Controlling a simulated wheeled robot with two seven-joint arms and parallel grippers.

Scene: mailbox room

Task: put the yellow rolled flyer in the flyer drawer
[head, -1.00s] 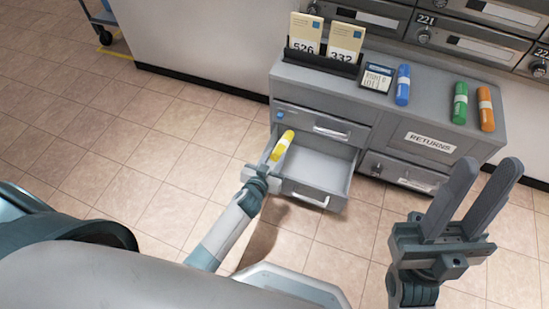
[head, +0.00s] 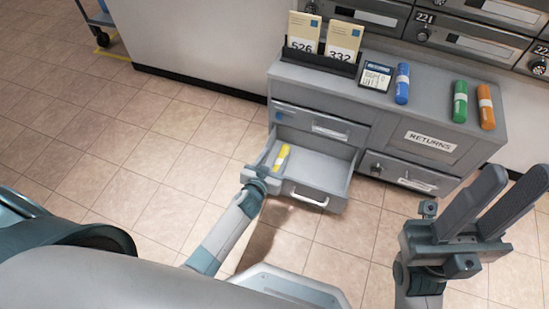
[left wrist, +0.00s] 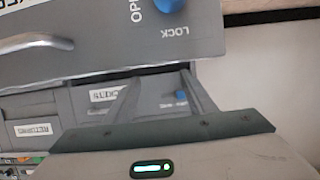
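The yellow rolled flyer (head: 282,157) is inside the open flyer drawer (head: 335,177), toward its left side, in the head view. Whether it lies fully flat on the drawer floor is hard to tell. My left gripper (head: 268,157) is at the drawer's left wall, just left of the flyer and apart from it as far as I can see. In the left wrist view its fingers (left wrist: 160,80) are spread with nothing between them. My right gripper (head: 512,190) is open and empty, to the right in front of the cabinet.
Blue (head: 402,83), green (head: 460,102) and orange (head: 486,107) rolls lie on the grey cabinet top, beside a small sign (head: 376,76) and a holder (head: 318,64) with two numbered cards. The returns drawer (head: 405,172) is shut. Mailboxes line the wall behind.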

